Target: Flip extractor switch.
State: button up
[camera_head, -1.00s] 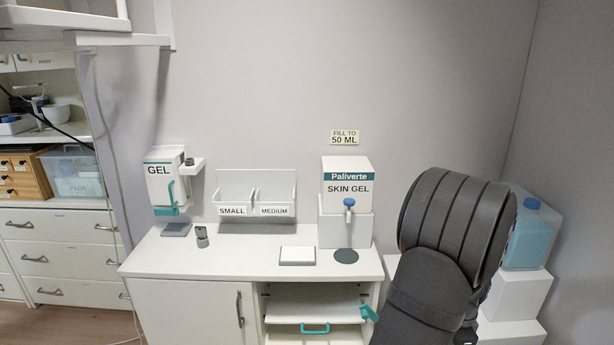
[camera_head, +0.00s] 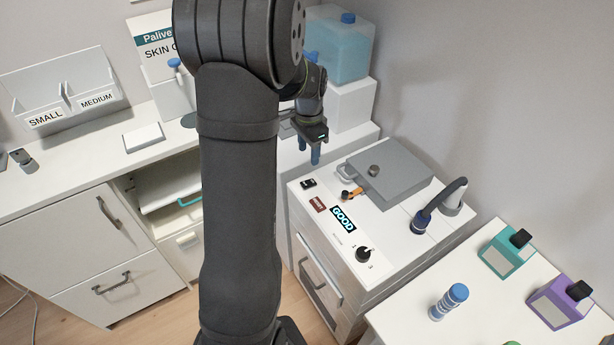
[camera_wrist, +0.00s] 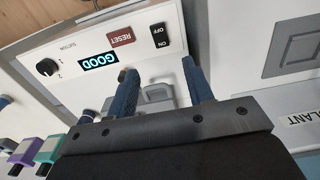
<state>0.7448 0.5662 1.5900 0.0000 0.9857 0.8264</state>
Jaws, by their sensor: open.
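The black rocker switch (camera_head: 309,184) sits at the near-left corner of a white machine's top. In the wrist view the switch (camera_wrist: 159,36) is marked ON and OFF; I cannot tell which side is pressed. My gripper (camera_head: 316,152) hangs fingers down above and behind the switch, apart from it. In the wrist view its two blue fingers (camera_wrist: 158,68) are spread with nothing held between them. Beside the switch are a brown RESET label (camera_wrist: 120,37) and a lit display reading GOOD (camera_wrist: 98,62). A black suction knob (camera_wrist: 46,67) is farther along.
A grey lid (camera_head: 390,172), an orange-handled part (camera_head: 356,192) and a dark hose (camera_head: 440,204) stand on the machine. A blue container (camera_head: 338,48) is behind my gripper. A side table holds a teal bottle (camera_head: 503,250), a purple bottle (camera_head: 562,303) and a blue-white cylinder (camera_head: 449,302).

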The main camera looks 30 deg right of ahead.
aim_at(308, 183)
notch_tip(308, 183, down, 12)
jog(key=shift+r, duration=0.1)
dwell(0.4)
